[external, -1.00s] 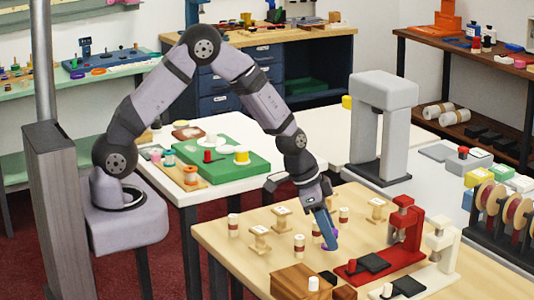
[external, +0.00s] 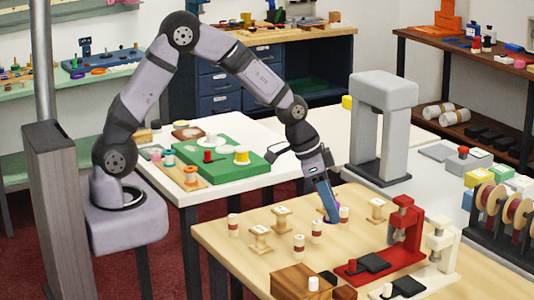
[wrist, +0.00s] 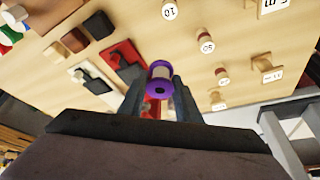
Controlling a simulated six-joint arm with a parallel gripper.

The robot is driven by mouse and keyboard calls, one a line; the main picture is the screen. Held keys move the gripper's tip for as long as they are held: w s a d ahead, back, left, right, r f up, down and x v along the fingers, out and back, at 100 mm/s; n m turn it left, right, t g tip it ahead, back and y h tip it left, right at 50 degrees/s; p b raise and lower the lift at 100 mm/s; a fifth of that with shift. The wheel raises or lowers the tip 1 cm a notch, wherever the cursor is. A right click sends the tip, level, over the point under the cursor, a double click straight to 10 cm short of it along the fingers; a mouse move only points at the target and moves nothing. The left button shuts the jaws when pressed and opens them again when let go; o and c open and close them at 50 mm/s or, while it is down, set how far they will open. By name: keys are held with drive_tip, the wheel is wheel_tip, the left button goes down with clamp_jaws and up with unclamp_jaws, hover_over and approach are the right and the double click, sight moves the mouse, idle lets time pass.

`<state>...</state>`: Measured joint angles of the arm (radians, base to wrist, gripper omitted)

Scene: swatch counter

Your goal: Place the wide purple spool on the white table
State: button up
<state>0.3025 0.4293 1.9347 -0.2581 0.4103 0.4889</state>
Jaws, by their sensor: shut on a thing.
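My gripper (external: 331,218) is shut on the purple spool (external: 324,210) above the wooden table, and the fingers hide most of the spool in the external view. In the wrist view the purple spool (wrist: 159,72), with a pale middle band and dark centre hole, sits between the fingertips of my gripper (wrist: 158,98). The white table (external: 258,131) stands behind and to the left of the wooden table in the external view, beside my base.
The white table bears a green board (external: 222,168) with spools and a wooden tray (external: 186,177). Several pale spools stand on the wooden table (external: 235,255) around my gripper. A red press (external: 402,228) and a tall grey press (external: 384,90) stand to the right.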

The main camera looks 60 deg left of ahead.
drive_tip(key=shift+w+n, duration=0.15)
drive_tip(key=shift+n, duration=0.45)
drive_tip(key=shift+a+f+n+y, duration=0.15)
drive_tip(key=shift+a+n+y, duration=0.15)
drive_tip(key=shift+n, duration=0.1)
drive_tip(key=s+a+r+n+y, duration=0.1)
drive_tip(key=s+a+n, duration=0.15)
drive_tip(key=a, duration=0.55)
drive_tip(key=s+a+n+y, duration=0.1)
drive_tip(key=s+a+n, duration=0.15)
drive_tip(key=a, duration=0.55)
drive_tip(key=shift+t, duration=0.4)
drive_tip(key=s+f, duration=0.4)
drive_tip(key=shift+s+a+f, duration=0.15)
drive_tip(key=shift+s+f, duration=0.05)
drive_tip(key=shift+f, duration=0.1)
drive_tip(key=w+d+r+b, duration=0.1)
drive_tip(key=w+d, duration=0.2)
drive_tip(key=d, duration=0.2)
drive_tip(key=w+d+r+m+b, duration=0.1)
drive_tip(key=w+d, duration=0.2)
drive_tip(key=d, duration=0.3)
drive_tip(key=w+d+r+m+h+b, duration=0.1)
drive_tip(key=w+d+r, duration=0.1)
drive_tip(key=d, duration=0.4)
drive_tip(key=shift+w, duration=0.7)
drive_tip(key=shift+d+r+m, duration=0.1)
drive_tip(key=shift+r+m, duration=0.1)
drive_tip(key=shift+m, duration=0.1)
drive_tip(key=shift+s, duration=0.25)
